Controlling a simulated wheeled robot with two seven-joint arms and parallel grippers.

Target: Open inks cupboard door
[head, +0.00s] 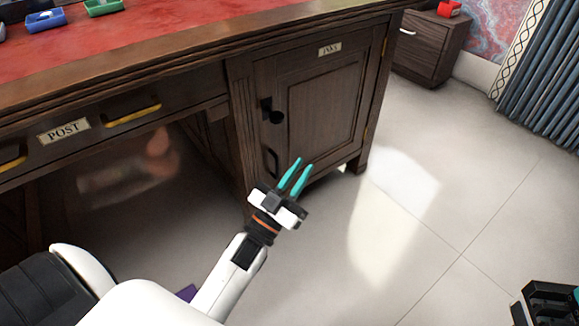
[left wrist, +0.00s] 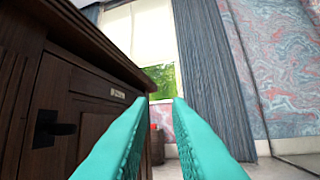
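The inks cupboard door (head: 328,105) is a dark wood panel at the right end of the desk and looks closed. In the left wrist view the knob (left wrist: 52,128) is left of the fingers (left wrist: 163,99). My right gripper (head: 562,298) is partly cut off at the bottom right corner.
The desk top (head: 150,35) overhangs the cupboard and holds small trays (head: 46,20). A POST drawer (head: 64,130) with a yellow handle lies left. A small cabinet (head: 432,45) and curtain (head: 545,80) stand at the back right. The floor right of the desk is clear.

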